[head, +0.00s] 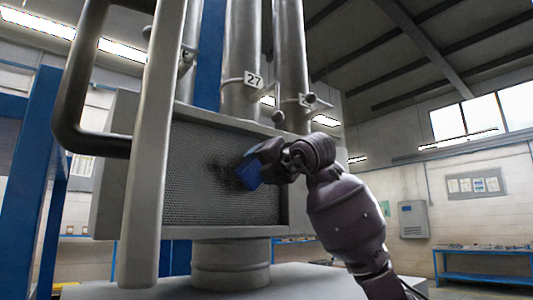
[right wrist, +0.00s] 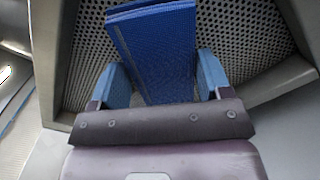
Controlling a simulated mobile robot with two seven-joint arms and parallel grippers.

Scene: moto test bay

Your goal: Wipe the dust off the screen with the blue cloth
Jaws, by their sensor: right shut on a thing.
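The screen (head: 190,195) is a grey perforated panel set in a metal housing. A dark dust patch lies on it around the middle, just left of my right gripper. My right gripper (head: 262,168) is at the right part of the screen, shut on the folded blue cloth (head: 248,172). In the right wrist view the cloth (right wrist: 155,50) stands out between the two blue-padded fingers, in front of the screen's holes (right wrist: 250,40). I cannot tell whether the cloth touches the screen. My left gripper is not in view.
A thick pale post (head: 152,160) stands in front of the screen's left part, with a dark bent pipe (head: 75,135) beside it. Vertical metal pipes (head: 241,60) rise above the housing. A round duct (head: 230,263) is below it. A blue bench (head: 485,265) is far right.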

